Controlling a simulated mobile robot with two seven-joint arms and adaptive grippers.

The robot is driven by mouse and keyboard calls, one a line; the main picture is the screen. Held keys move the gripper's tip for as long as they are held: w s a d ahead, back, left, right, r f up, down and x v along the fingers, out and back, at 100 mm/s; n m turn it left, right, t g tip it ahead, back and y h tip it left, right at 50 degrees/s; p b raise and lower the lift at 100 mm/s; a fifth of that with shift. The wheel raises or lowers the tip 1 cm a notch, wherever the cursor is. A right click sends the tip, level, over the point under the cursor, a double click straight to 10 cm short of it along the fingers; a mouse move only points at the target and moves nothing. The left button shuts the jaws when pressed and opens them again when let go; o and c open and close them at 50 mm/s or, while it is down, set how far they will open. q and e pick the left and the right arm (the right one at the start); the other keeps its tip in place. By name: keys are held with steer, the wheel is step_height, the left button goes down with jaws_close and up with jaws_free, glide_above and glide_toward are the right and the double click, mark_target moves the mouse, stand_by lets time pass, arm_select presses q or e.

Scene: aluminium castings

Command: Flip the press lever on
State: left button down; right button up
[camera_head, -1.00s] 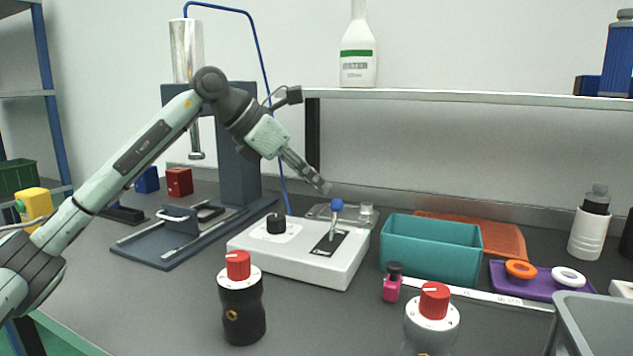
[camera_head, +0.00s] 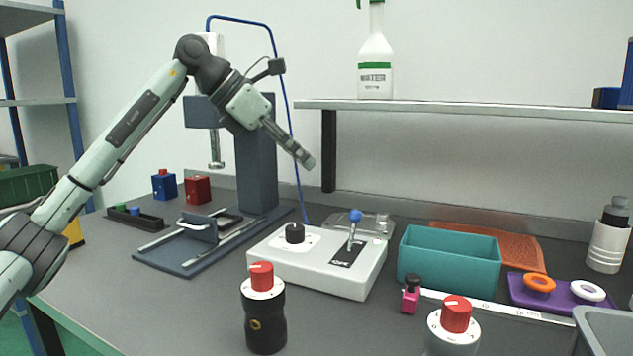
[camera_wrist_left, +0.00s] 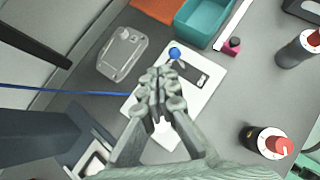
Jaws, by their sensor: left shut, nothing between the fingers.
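The press lever (camera_head: 352,231) is a thin metal stick with a blue ball on top. It stands in a black plate on the white control box (camera_head: 318,275), which also has a black knob (camera_head: 295,233). My left gripper (camera_head: 307,161) is shut and empty, up and to the left of the blue ball in the head view, apart from it. In the left wrist view the shut fingers (camera_wrist_left: 163,78) cover part of the white box, with the blue ball (camera_wrist_left: 174,54) just beyond the tips. My right gripper is not in view.
The press (camera_head: 256,150) stands behind left of the box. A teal bin (camera_head: 450,262) and an orange tray (camera_head: 515,246) are to the right. A shelf (camera_head: 450,108) runs above the back.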

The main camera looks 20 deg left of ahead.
arm_select(q)
steer(key=shift+s+a+r, duration=0.1)
steer(key=shift+a+r, duration=0.5)
steer(key=shift+r, duration=0.35)
steer(key=shift+a+r, duration=0.55)
steer(key=shift+r, duration=0.4)
